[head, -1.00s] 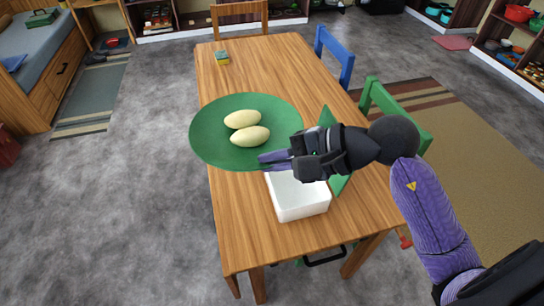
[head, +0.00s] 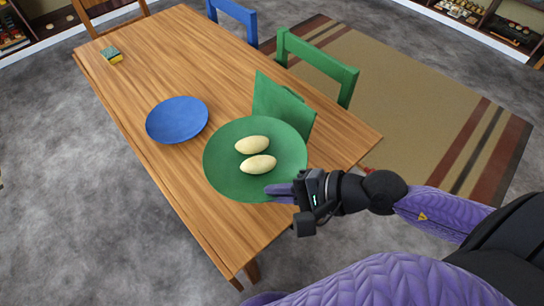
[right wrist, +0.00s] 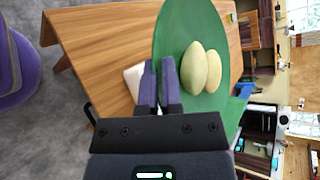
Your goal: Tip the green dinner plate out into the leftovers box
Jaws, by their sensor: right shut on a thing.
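The green dinner plate (head: 228,180) is held above the near end of the table in the head view. Two pale, potato-shaped items, one (head: 252,145) behind the other (head: 259,165), lie on it. My right gripper (head: 280,190) is shut on the plate's near right rim. The plate (right wrist: 178,30) and both items also show in the right wrist view. The leftovers box is hidden in the head view, apparently beneath the plate. A white piece, likely that box (right wrist: 132,78), shows beside the fingers in the right wrist view. My left gripper is out of view.
A blue plate (head: 177,119) lies on the wooden table (head: 190,60), left of the green plate. A green upright panel (head: 283,107) stands just behind the green plate. A green chair (head: 318,64) and a blue chair (head: 233,18) line the far side. A sponge (head: 111,55) lies far left.

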